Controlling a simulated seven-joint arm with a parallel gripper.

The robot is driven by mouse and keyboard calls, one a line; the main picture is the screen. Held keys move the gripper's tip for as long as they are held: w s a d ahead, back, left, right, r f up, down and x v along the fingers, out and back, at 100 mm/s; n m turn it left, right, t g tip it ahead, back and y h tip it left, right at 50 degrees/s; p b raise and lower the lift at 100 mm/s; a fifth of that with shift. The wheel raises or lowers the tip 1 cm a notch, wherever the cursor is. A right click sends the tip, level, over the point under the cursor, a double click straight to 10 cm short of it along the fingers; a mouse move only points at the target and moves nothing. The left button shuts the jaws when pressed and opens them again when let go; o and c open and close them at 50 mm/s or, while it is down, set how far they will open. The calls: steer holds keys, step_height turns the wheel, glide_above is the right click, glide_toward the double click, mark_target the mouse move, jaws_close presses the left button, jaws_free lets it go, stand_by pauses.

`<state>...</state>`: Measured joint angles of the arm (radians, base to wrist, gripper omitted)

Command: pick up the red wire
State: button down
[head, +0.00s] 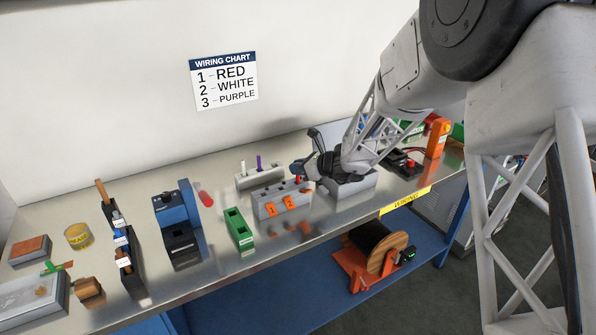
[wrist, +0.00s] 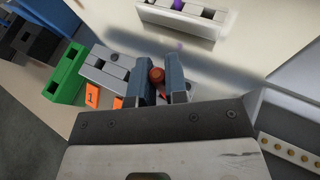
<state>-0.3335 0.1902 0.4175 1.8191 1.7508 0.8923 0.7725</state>
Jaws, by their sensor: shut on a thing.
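The red wire shows as a reddish round end (wrist: 156,76) between the fingers of my gripper (wrist: 160,84) in the wrist view. In the head view a small red piece (head: 297,180) shows at the tip of my gripper (head: 301,172), just above the right end of a grey block (head: 268,212) with orange number tags. My gripper is shut on the red wire. Its lower end is hidden, so I cannot tell whether it touches the block.
Behind the block, a pale rack (head: 247,182) holds a purple wire (head: 259,162) and a white piece. A green block (head: 239,230), a blue device (head: 178,225) and a red cylinder (head: 206,198) stand or lie to the left. A wiring chart (head: 224,82) hangs on the wall.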

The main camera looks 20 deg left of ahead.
step_height(320, 180, up, 9)
steer(key=shift+r, duration=0.15)
stand_by(0.4)
stand_by(0.5)
